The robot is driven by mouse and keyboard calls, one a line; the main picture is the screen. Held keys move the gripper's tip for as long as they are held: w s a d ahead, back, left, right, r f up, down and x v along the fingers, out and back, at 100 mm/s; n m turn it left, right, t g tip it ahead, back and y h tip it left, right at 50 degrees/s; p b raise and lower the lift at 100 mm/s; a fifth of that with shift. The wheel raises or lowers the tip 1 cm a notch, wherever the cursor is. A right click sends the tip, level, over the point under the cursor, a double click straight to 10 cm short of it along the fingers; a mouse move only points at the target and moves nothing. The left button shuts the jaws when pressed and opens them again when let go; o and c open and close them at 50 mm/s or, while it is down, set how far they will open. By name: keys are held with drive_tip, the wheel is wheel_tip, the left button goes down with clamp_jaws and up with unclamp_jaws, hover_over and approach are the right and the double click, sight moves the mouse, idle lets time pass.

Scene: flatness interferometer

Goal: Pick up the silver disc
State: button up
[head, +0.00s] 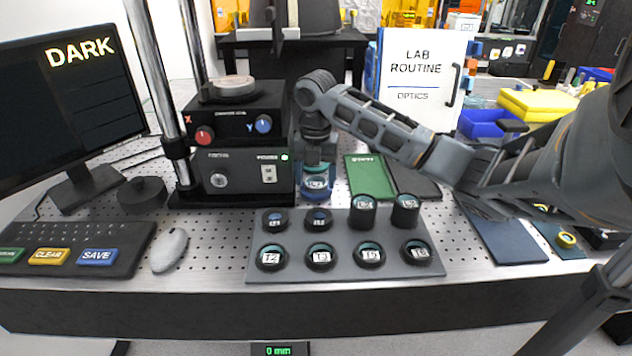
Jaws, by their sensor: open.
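A silver disc (232,81) lies flat on the round black top of the black instrument stage (238,119), which has a red and a blue knob, left of centre. My gripper (318,185) points down to the right of the stage, lower than the disc and apart from it. Its jaws are open. A small round piece with a white label and a teal rim (316,168) shows at the jaws; I cannot tell whether it is between them or behind them.
A grey tray (345,268) with several labelled black optics lies in front. A chrome post (157,80) rises left of the stage. A monitor (70,100), keyboard (70,247) and mouse (170,249) are at the left. A white binder (422,65) stands behind my arm.

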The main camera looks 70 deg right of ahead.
sight(315, 182)
drive_tip(key=shift+f, duration=0.3)
drive_tip(key=shift+c, duration=0.4)
drive_tip(key=c, duration=0.8)
drive_tip(key=shift+r, duration=0.15)
wheel_tip(315, 182, up, 4)
drive_tip(key=shift+f+b, duration=0.2)
drive_tip(key=shift+b, duration=0.35)
drive_tip(key=s+d+r, duration=0.2)
drive_tip(key=s, duration=0.1)
drive_tip(key=s+d+r+b, duration=0.1)
drive_tip(key=s+d+r, duration=0.1)
drive_tip(key=s, duration=0.1)
drive_tip(key=s+d+r, duration=0.2)
drive_tip(key=s+r, duration=0.1)
drive_tip(key=s, duration=0.1)
drive_tip(key=shift+r, duration=0.1)
